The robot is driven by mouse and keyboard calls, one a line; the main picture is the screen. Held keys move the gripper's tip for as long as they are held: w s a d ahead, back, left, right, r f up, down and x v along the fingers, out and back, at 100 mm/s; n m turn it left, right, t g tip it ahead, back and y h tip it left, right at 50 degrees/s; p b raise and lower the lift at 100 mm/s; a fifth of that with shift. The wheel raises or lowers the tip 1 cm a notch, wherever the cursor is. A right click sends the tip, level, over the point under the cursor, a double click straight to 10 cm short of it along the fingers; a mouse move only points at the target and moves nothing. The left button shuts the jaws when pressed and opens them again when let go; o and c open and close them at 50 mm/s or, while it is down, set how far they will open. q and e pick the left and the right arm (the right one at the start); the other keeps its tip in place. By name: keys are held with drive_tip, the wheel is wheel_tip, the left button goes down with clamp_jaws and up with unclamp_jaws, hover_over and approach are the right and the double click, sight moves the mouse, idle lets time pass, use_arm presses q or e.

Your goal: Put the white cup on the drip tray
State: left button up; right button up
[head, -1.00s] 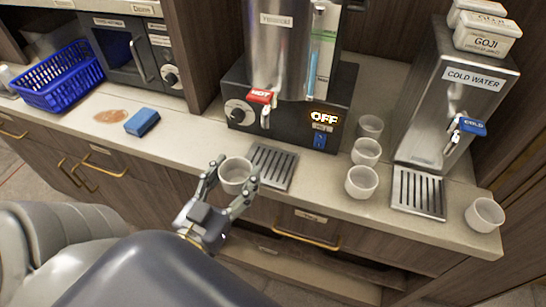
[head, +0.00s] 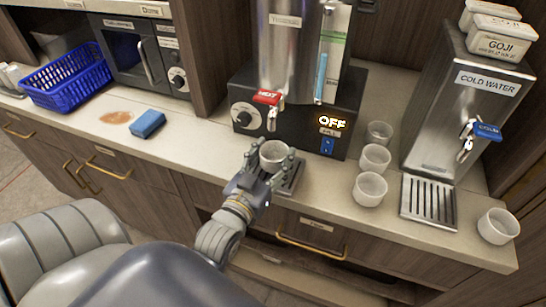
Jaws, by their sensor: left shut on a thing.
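My left gripper (head: 266,168) is shut on a white cup (head: 273,153), one finger on each side, and holds it upright. The cup is over the drip tray (head: 291,184) in front of the hot water boiler (head: 286,105). The gripper and cup hide most of that tray. I cannot tell whether the cup touches it. A second slatted drip tray (head: 428,203) lies in front of the cold water dispenser (head: 465,105), empty. My right gripper is not in view.
Several other white cups stand on the counter: three in a row (head: 374,158) right of the boiler and one (head: 497,226) at the far right. A blue sponge (head: 147,124), a brown spill (head: 116,117) and a blue basket (head: 66,80) are on the left. The counter between sponge and boiler is clear.

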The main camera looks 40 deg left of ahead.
use_arm(q)
drive_tip(key=shift+f, duration=0.25)
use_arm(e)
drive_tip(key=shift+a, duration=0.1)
use_arm(q)
drive_tip(key=shift+f, duration=0.15)
drive_tip(key=o, duration=1.1)
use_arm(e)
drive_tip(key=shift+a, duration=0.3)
use_arm(q)
drive_tip(key=shift+s+d+b, duration=0.3)
drive_tip(key=shift+s, duration=1.65)
drive_tip(key=shift+s+d+b, duration=0.35)
drive_tip(key=shift+s, duration=1.65)
drive_tip(key=shift+s+d+b, duration=0.3)
drive_tip(key=shift+s, duration=1.65)
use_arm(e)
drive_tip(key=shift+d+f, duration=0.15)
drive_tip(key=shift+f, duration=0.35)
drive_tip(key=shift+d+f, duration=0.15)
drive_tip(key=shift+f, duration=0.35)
use_arm(q)
drive_tip(key=shift+r, duration=0.2)
